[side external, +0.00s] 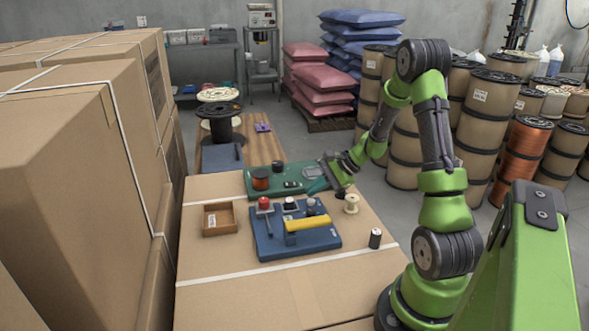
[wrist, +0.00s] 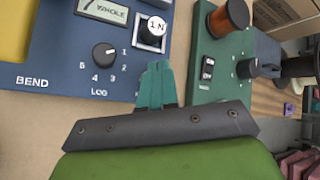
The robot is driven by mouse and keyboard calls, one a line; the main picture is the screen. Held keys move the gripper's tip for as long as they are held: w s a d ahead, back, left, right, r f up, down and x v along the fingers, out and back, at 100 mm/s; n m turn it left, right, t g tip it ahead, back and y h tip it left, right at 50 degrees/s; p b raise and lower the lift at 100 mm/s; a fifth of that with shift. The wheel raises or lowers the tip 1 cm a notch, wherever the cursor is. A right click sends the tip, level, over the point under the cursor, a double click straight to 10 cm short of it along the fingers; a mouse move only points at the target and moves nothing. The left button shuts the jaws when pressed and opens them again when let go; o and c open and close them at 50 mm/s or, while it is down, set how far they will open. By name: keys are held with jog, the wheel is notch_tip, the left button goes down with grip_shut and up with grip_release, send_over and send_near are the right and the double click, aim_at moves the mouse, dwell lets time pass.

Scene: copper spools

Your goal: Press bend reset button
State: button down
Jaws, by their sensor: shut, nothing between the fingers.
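A blue bend panel (side external: 268,246) lies on the cardboard box top, with a yellow bar (side external: 306,224) and a red-topped lever (side external: 264,204) on it. In the wrist view the panel (wrist: 60,60) reads "BEND" and carries a black dial (wrist: 104,55), a display (wrist: 102,10) and a black button-like part with a white top (wrist: 152,30). No part labelled reset is readable. My gripper (side external: 314,186) is shut and empty, its teal fingertips (wrist: 157,68) just short of the white-topped part in the wrist view, over the gap beside the panel. Contact is not visible.
A green panel (side external: 255,190) with a copper spool (side external: 260,179) and switches lies behind the blue one. Tall cartons (side external: 70,190) rise at left.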

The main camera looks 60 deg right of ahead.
aim_at(315, 201)
jog(key=shift+f, duration=0.1)
dwell(0.7)
jog(key=shift+f, duration=0.3)
jog(key=shift+f, duration=0.5)
dwell(0.7)
jog(key=shift+r, duration=0.9)
jog(key=shift+r, duration=2.55)
